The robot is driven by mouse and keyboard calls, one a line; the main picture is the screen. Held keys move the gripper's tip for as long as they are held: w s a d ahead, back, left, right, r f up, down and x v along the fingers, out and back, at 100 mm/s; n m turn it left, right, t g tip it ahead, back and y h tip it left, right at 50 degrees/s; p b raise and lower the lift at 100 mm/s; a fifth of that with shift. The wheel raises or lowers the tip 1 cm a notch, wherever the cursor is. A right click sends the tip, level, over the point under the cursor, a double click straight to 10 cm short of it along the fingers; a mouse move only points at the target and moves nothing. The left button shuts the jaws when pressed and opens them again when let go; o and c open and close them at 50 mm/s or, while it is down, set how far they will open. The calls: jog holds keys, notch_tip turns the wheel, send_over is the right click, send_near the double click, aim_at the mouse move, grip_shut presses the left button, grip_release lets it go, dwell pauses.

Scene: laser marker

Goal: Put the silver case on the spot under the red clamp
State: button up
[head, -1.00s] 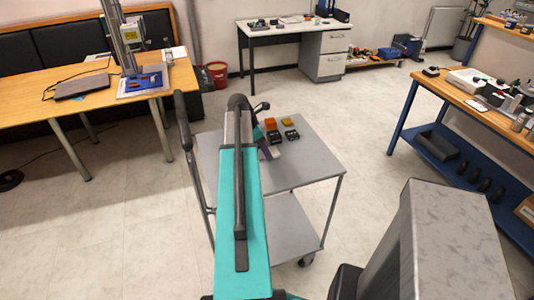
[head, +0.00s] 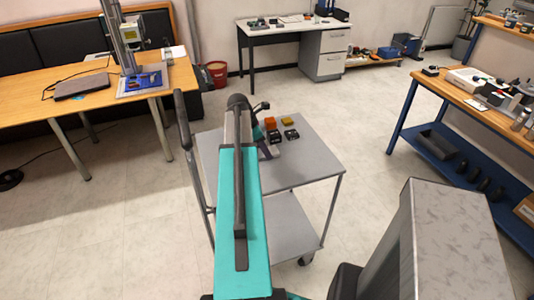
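A laser marker (head: 127,45) stands on the wooden table at the left, with a blue and grey plate (head: 128,94) at its foot. Small parts lie on this plate, but I cannot make out a red clamp for certain. The grey cart (head: 310,170) in front of me carries two orange boxes (head: 287,121) and several small black parts (head: 291,134). I cannot pick out a silver case. My gripper (head: 268,151) is low over the cart's left part, beside the boxes. My teal arm hides much of it, so its fingers and anything between them cannot be read.
A closed laptop (head: 82,87) lies on the left table. A white desk (head: 290,29) stands at the back, with a red bin (head: 216,73) left of it. A wooden workbench (head: 455,95) with tools is at the right. The floor (head: 110,210) left of the cart is clear.

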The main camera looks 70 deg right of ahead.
jog(key=shift+r, duration=0.1)
jog(key=shift+c, duration=0.5)
jog(key=shift+r+b, duration=0.8)
jog(key=shift+r, duration=0.95)
jog(key=a+b, duration=0.1)
jog(key=a, duration=0.4)
jog(key=a+r+b, duration=0.1)
jog(key=a, duration=0.4)
jog(key=s+a+b, duration=0.1)
jog(key=a, duration=0.5)
jog(key=shift+s+r, duration=0.1)
jog(key=shift+r, duration=0.15)
